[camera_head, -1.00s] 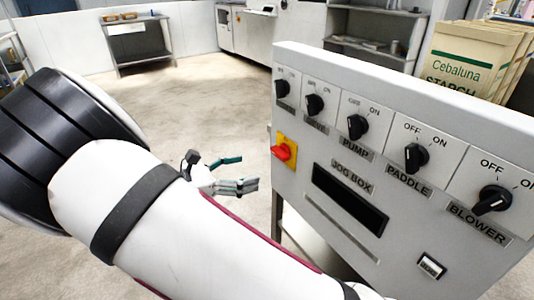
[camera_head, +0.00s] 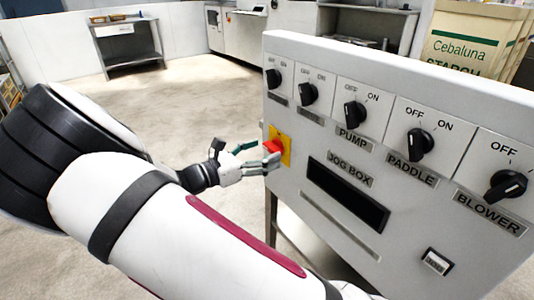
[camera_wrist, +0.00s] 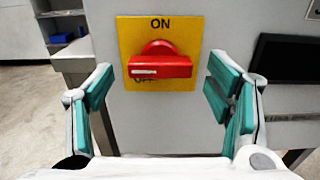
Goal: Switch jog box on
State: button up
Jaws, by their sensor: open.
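The jog box switch is a red rotary knob (camera_head: 272,147) on a yellow plate (camera_head: 287,153) at the panel's left end. In the wrist view the red knob (camera_wrist: 160,66) lies horizontal, with a white mark at its left end. The yellow plate (camera_wrist: 187,28) reads ON above the knob; OFF below is partly hidden by it. My gripper (camera_head: 257,156) is open at the knob. In the wrist view its green-padded fingers (camera_wrist: 168,92) stand left and right of the knob, with gaps on both sides. Contact is not visible.
The grey control panel (camera_head: 300,215) carries several black knobs, including PUMP (camera_head: 354,115), PADDLE (camera_head: 420,144) and BLOWER (camera_head: 506,186). A dark JOG BOX window (camera_head: 348,193) sits right of the switch. A table (camera_head: 128,45) stands far behind; the floor left is clear.

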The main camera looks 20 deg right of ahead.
jog(key=shift+x, duration=1)
jog(key=c, duration=1.2)
jog(key=shift+o, duration=0.2)
